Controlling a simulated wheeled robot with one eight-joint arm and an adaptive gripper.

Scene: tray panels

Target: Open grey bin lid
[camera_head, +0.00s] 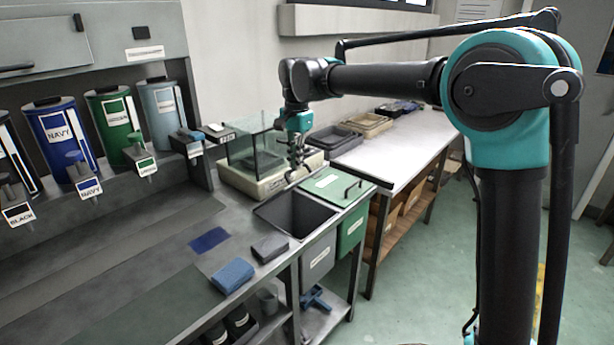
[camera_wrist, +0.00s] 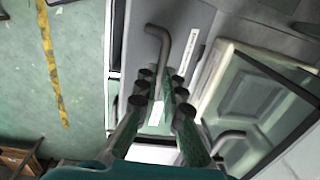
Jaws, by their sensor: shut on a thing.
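The grey bin (camera_head: 318,258) is set in the bench's front edge, and its top shows as a dark, seemingly open recess (camera_head: 296,213). My gripper (camera_head: 292,174) is above the far edge of that recess, pointing down. In the wrist view, my gripper (camera_wrist: 160,88) has its dark-tipped fingers on both sides of a curved grey handle (camera_wrist: 164,45), shut on it. The handle stands on the grey lid (camera_wrist: 195,18), which bears a white label strip. The lid's tilt is hard to judge in the head view.
The green bin lid (camera_head: 332,185) with its black handle is shut, right of the grey bin. A glass tank (camera_head: 250,152) on a cream base stands close behind my gripper.

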